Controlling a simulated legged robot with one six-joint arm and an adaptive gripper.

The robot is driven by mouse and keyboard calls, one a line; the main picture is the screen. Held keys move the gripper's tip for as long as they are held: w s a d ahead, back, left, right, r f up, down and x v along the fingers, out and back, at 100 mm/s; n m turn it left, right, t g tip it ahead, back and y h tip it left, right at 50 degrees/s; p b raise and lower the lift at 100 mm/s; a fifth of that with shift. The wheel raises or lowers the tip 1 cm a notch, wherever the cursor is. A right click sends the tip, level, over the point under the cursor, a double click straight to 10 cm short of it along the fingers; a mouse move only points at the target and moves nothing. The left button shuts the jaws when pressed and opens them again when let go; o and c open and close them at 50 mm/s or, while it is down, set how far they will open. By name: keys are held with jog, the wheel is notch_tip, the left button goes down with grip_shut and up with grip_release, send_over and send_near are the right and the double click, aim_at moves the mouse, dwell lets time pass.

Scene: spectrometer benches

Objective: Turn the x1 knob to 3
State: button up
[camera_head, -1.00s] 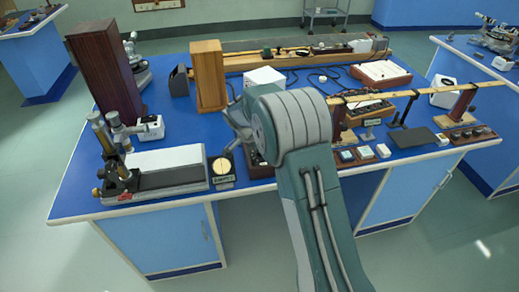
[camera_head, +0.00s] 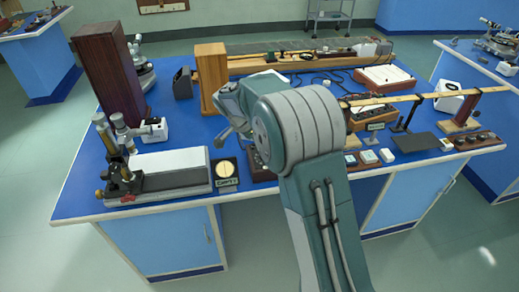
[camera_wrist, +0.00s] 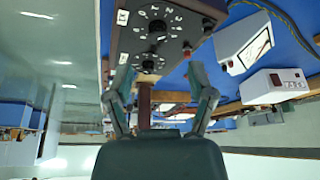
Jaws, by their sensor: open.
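A black dial panel (camera_wrist: 172,52) with white number labels fills the top of the wrist view. It carries a larger round knob (camera_wrist: 157,26) and a smaller knob (camera_wrist: 149,64) below it. My gripper (camera_wrist: 162,70) is open and empty, with one finger to each side of the smaller knob in the picture; contact is not visible. In the head view a dark box (camera_head: 258,167) is mostly hidden behind my arm.
A long wooden bar (camera_head: 425,97) on posts lies to the right. In the wrist view, white boxes (camera_wrist: 273,86) stand right of the panel.

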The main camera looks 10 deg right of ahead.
jog(key=shift+v, duration=2.3)
